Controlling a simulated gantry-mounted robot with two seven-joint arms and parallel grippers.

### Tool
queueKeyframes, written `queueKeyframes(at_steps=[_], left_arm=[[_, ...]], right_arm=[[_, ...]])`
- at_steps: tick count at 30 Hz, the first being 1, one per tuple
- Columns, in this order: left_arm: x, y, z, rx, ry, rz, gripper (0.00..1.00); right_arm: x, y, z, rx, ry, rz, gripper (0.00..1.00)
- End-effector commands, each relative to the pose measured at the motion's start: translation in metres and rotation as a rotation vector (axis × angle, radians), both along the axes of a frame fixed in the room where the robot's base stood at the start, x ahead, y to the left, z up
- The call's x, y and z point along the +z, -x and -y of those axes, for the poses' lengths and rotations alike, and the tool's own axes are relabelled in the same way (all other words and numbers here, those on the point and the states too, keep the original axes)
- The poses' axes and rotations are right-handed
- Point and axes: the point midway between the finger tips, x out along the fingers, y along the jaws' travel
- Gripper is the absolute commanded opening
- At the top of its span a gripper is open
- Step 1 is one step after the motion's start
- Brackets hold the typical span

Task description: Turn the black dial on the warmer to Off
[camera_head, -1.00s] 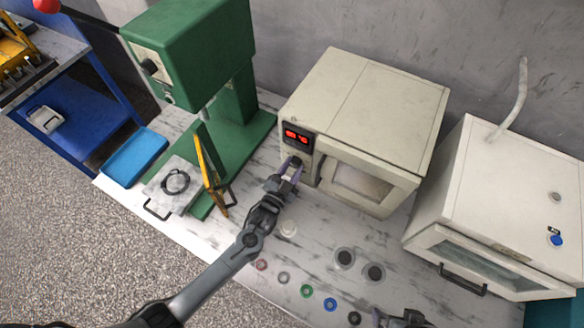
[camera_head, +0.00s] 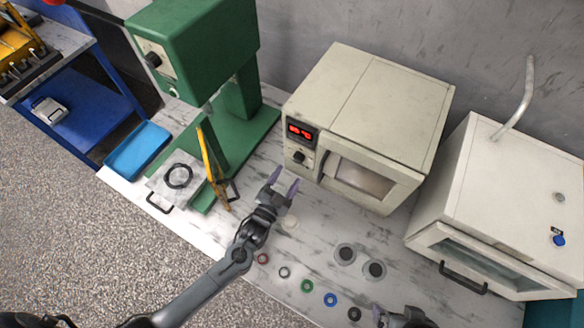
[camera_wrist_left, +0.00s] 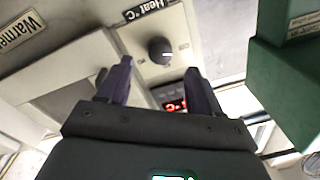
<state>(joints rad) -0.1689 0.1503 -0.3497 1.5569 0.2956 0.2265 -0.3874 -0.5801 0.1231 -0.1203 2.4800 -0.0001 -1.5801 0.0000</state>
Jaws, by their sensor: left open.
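The warmer (camera_head: 365,105) is a cream box with a red lit display (camera_head: 301,131). Its black dial (camera_head: 299,157) sits just below the display on the front panel. In the left wrist view the dial (camera_wrist_left: 159,51) shows a white mark beside the "Heat °C" label (camera_wrist_left: 150,8); I cannot tell which setting it points to. My left gripper (camera_head: 284,180) is open and empty, in front of the dial and apart from it. Its two purple fingers (camera_wrist_left: 158,85) show in the wrist view. My right gripper (camera_head: 390,316) is only partly in view at the bottom edge.
A green press (camera_head: 243,90) stands left of the warmer, with a yellow-framed part (camera_head: 209,165) before it. A white oven (camera_head: 510,190) stands to the right. Several coloured rings and two round dark-centred parts (camera_head: 345,253) lie on the marble bench.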

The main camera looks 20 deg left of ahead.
Motion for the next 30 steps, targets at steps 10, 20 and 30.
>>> queueKeyframes(at_steps=[10, 20, 30], left_arm=[[-0.002, 0.043, -0.004, 0.000, 0.001, -0.001, 0.64], [-0.002, 0.047, -0.004, 0.000, 0.000, 0.000, 0.64], [-0.010, 0.055, -0.004, 0.001, 0.001, -0.019, 0.64]], right_arm=[[-0.001, 0.000, -0.002, -0.005, -0.007, 0.000, 1.00], [-0.001, 0.000, -0.002, -0.005, -0.007, 0.000, 1.00], [-0.001, 0.000, 0.000, 0.000, 0.001, 0.000, 1.00]])
